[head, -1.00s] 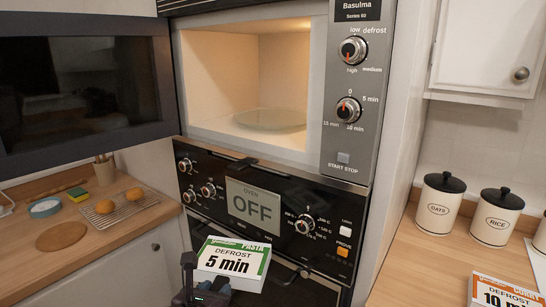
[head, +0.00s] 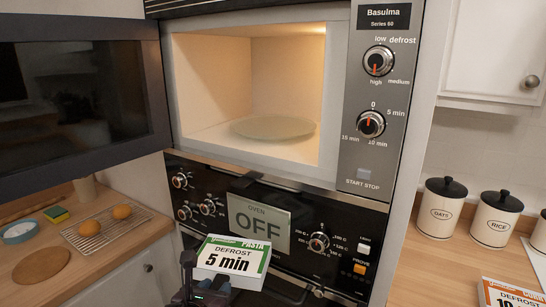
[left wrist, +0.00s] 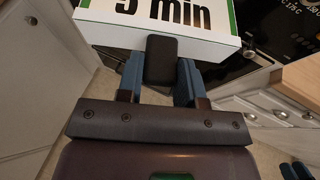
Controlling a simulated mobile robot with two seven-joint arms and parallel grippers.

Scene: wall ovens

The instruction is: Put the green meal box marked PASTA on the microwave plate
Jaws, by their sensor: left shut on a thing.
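The green and white meal box marked PASTA (head: 232,262), with "DEFROST 5 min" on top, is held in front of the oven panel, below the microwave opening. My left gripper (head: 200,287) is shut on its near edge; the box also shows at the top of the left wrist view (left wrist: 165,22), past the gripper fingers (left wrist: 160,70). The round glass microwave plate (head: 274,127) lies bare inside the lit, open microwave (head: 250,85).
The microwave door (head: 80,95) stands wide open at the left. An orange meal box (head: 510,293) lies on the right counter near the oats canister (head: 440,205) and rice canister (head: 496,219). A rack with buns (head: 105,228) sits on the left counter.

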